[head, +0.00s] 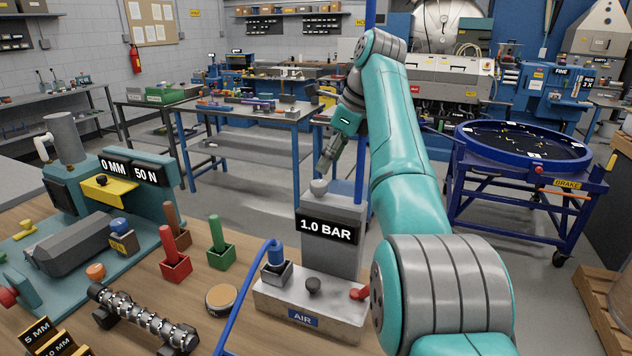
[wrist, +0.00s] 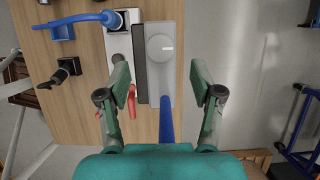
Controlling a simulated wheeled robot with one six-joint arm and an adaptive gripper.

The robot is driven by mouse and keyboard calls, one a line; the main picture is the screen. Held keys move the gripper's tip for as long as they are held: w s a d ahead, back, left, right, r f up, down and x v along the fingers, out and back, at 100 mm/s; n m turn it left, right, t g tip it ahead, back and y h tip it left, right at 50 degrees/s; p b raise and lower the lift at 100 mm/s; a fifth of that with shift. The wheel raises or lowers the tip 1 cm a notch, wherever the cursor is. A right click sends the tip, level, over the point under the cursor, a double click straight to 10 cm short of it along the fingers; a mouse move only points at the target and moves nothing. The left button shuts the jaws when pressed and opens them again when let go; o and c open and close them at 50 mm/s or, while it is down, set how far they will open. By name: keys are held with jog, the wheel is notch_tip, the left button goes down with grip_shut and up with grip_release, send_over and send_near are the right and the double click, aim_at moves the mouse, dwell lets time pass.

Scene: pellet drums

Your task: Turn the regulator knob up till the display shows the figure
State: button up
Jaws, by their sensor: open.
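The regulator is a grey upright block (head: 332,258) on a pale base at the bench's right end. Its display (head: 327,229) reads 1.0 BAR in the head view. The pale round regulator knob (head: 318,187) sits on top of the block. In the wrist view the knob (wrist: 160,47) is seen from above, with a light mark on its right side. My gripper (head: 327,163) is above the knob in the head view. In the wrist view my gripper (wrist: 158,78) is open and empty, its fingers apart on either side of the regulator block. Neither finger visibly touches the knob.
A blue hose (head: 243,295) runs to a fitting on the base, beside a dark knob (head: 313,286) and a red lever (head: 359,293). A press with displays 0 MM and 50 N (head: 131,170) stands left. A blue wheeled drum stand (head: 522,140) stands right.

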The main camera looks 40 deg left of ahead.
aim_at(319, 183)
jog(key=x, duration=0.7)
jog(key=shift+f, duration=0.25)
jog(key=c, duration=1.1)
jog(key=shift+c, duration=0.2)
